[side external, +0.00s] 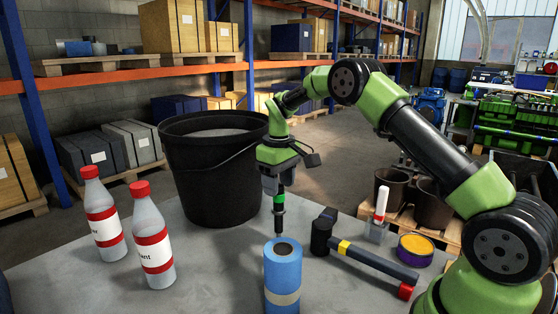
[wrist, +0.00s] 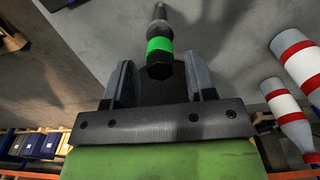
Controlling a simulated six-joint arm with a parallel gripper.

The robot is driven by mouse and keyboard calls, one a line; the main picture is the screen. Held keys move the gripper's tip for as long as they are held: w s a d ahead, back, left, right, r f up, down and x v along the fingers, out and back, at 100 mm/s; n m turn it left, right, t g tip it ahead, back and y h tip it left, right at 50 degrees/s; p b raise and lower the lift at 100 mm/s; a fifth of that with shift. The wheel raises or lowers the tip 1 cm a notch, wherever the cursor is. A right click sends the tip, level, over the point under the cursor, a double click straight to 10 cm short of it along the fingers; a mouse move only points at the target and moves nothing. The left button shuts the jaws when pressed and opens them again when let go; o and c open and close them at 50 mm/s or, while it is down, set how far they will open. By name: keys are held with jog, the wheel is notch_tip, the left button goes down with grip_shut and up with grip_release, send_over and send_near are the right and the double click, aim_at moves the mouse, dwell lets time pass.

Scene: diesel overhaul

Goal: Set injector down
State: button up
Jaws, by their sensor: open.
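The injector (side external: 279,203), dark with a bright green band, is upright directly below my gripper (side external: 275,184) in the side view. In the wrist view the injector (wrist: 159,45) shows its hex end between the fingertips and its narrow end pointing away. My gripper (wrist: 160,76) is open, with a gap visible between each finger and the injector. The injector's lower end is near the top of a blue cylinder (side external: 283,278) with a dark round opening; I cannot tell whether it is behind the cylinder or above it, nor what it rests on.
A hammer (side external: 365,262) lies right of the cylinder, near a purple tin (side external: 415,250) with yellow contents and a white-and-red marker in a holder (side external: 379,220). A black bucket (side external: 215,170) stands behind left. Two red-capped bottles (side external: 152,240) stand left. Grey tabletop (side external: 215,265) is clear between.

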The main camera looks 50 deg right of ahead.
notch_tip(320, 180, up, 7)
jog(key=shift+r, duration=0.1)
jog(key=s+a+r+m+t, duration=0.1)
jog(key=s+a+r+t, duration=0.2)
jog(key=s+a+r, duration=0.7)
jog(key=s+a+m+t+y, duration=0.2)
jog(key=s+a+m+t, duration=0.1)
jog(key=s, duration=1.2)
jog(key=shift+s+a+f+t, duration=0.3)
jog(key=shift+s+a+t, duration=0.05)
jog(key=shift+t, duration=0.25)
